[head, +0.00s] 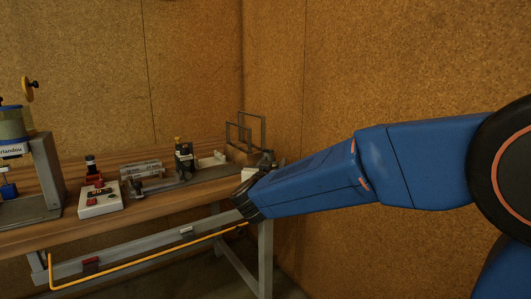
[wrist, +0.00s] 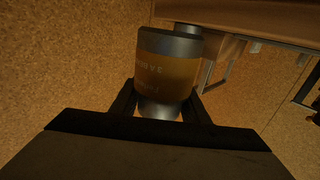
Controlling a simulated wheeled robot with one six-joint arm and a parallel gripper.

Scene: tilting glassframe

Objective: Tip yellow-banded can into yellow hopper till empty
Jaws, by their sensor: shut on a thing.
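A can (wrist: 166,72) with a dull yellow band, partly readable lettering and dark grey ends sits between the two dark fingers of my gripper (wrist: 163,100) in the wrist view. My gripper is shut on it. I cannot tell the can's tilt or what is inside it. In the head view my blue arm reaches left to the bench's right end and mostly hides the gripper. A yellowish vessel (head: 13,125) with a white label stands at the far left, cut by the picture edge; I cannot tell whether it is the yellow hopper.
The wooden bench (head: 140,208) carries a grey stand (head: 45,175), a white box with red parts (head: 100,198), a clear block (head: 142,172) and a black device (head: 184,158). Thin metal frames (head: 247,130) stand at its back right. Cork-like walls close in behind and right.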

